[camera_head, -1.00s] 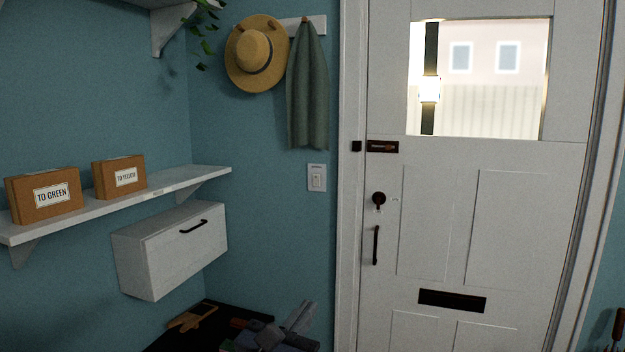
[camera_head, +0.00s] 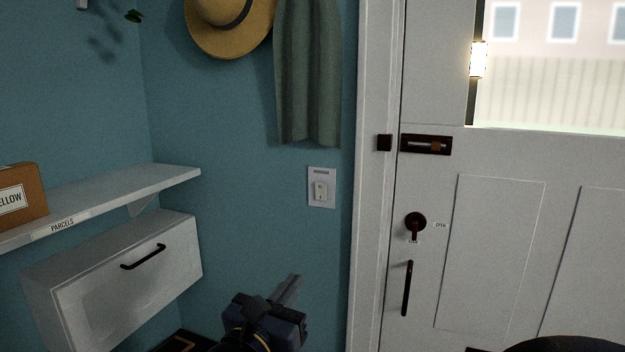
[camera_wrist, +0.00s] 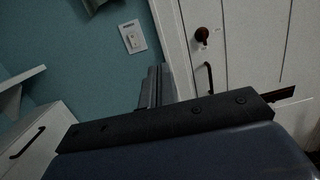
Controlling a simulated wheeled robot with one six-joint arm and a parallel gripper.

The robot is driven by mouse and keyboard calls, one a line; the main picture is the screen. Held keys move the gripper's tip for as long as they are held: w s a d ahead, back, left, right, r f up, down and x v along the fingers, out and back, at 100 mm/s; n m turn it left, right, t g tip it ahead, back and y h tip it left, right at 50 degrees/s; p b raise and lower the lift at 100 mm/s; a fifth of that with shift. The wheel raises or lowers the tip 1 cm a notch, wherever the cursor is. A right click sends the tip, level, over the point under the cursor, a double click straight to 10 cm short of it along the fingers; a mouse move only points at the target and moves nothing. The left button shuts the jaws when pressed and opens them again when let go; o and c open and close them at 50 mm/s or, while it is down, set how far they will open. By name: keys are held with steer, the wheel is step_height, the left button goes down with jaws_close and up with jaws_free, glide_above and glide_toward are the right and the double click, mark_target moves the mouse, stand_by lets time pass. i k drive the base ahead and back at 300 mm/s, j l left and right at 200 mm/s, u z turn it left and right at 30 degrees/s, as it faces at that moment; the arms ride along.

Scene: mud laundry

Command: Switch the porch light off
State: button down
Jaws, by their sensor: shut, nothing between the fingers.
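The light switch (camera_head: 320,190) is a white plate with a small rocker on the blue wall, left of the door frame; a small label strip sits at its top. It also shows in the wrist view (camera_wrist: 132,37), up and left of my fingers. The porch light (camera_head: 478,60) glows outside the door window. My gripper (camera_head: 292,284) is below the switch in the head view, apart from it, with its fingers pointing up and to the right. In the wrist view my gripper (camera_wrist: 156,72) has its fingers together with nothing between them.
A white door (camera_head: 490,230) with a dark bolt, knob and handle stands right of the switch. A green cloth (camera_head: 308,80) hangs above the switch. A white shelf (camera_head: 150,180) and a white cabinet (camera_head: 130,285) jut out at left. The wall around the switch is bare.

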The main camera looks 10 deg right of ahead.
mark_target(320, 188)
steer(key=i+l, duration=0.2)
steer(key=i, duration=0.25)
steer(key=i+l+u, duration=0.1)
steer(key=i+l, duration=0.15)
steer(key=i, duration=0.25)
